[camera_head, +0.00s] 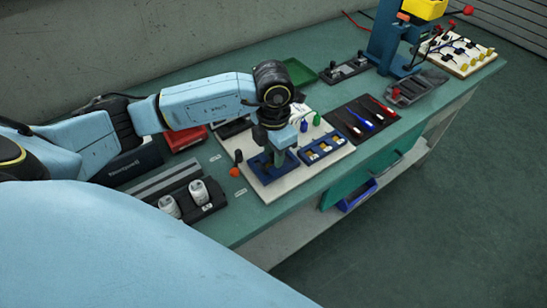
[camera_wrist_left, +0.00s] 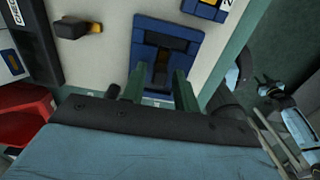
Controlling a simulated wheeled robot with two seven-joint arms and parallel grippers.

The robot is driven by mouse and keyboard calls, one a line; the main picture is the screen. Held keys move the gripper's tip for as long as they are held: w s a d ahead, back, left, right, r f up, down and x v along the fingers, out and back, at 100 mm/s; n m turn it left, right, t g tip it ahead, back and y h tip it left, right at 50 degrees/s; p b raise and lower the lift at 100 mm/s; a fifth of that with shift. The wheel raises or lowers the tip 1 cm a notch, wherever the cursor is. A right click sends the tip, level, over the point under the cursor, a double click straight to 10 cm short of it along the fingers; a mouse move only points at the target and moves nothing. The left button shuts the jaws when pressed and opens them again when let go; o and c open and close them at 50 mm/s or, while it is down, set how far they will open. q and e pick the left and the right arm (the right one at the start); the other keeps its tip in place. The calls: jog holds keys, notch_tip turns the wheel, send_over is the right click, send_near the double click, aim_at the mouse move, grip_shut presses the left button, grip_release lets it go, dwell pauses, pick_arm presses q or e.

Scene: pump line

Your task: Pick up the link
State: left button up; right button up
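My left gripper (camera_head: 280,157) points down over a blue tray (camera_head: 263,174) on a white board. In the left wrist view its two green fingers (camera_wrist_left: 160,88) stand apart over the same blue tray (camera_wrist_left: 138,38). A dark narrow piece (camera_wrist_left: 160,72) lies in the tray and shows in the gap between the fingers; it may be the link, but I cannot tell for certain. I cannot see either finger touching it. The gripper hides part of the tray in the head view. My right gripper is not in view.
A second blue tray with yellowish parts (camera_head: 322,148) sits close to the right of my left gripper. A dark tool mat (camera_head: 352,122) lies beyond it. Two white cylinders (camera_head: 199,192) stand at the left. The bench's front edge is close by.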

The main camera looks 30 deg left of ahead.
pick_arm(q)
grip_shut()
jog(key=shift+r, duration=0.1)
